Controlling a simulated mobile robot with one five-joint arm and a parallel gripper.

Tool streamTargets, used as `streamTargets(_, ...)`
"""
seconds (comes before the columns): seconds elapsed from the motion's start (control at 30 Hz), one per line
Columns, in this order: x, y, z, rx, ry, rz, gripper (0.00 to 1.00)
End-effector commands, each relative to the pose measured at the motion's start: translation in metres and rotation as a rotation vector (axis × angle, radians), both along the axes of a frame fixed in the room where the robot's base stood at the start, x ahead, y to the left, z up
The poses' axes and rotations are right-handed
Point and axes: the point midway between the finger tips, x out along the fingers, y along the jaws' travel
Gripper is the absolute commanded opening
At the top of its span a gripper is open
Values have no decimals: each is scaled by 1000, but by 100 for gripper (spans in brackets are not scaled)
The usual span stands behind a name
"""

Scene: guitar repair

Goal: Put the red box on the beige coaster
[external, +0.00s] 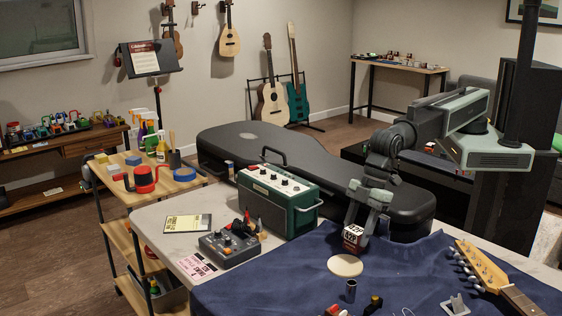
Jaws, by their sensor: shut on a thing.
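The red box (352,245), dark red with white panels and lettering on its sides, is in the external view near the middle of the table. My gripper (357,230) points down from the arm and is shut on the red box. The box is at or just above the far edge of the blue cloth; I cannot tell whether it touches the cloth. The beige coaster (345,265) is a flat round disc on the blue cloth, just in front of the box and slightly left. Its top looks bare.
A green amplifier (278,200) and a grey pedal (229,243) stand left of the box. A black guitar case (300,165) lies behind. A dark metal cylinder (351,290) stands in front of the coaster. A guitar neck (490,270) lies at right. The blue cloth (410,268) between is mostly clear.

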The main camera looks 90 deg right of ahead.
Motion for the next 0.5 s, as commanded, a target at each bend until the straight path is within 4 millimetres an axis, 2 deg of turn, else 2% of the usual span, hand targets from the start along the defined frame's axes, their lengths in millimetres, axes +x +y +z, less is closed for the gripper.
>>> streamTargets(0.23,0,0,-38,0,0,0,0)
streamTargets(0.5,0,0,-35,0,0,0,0)
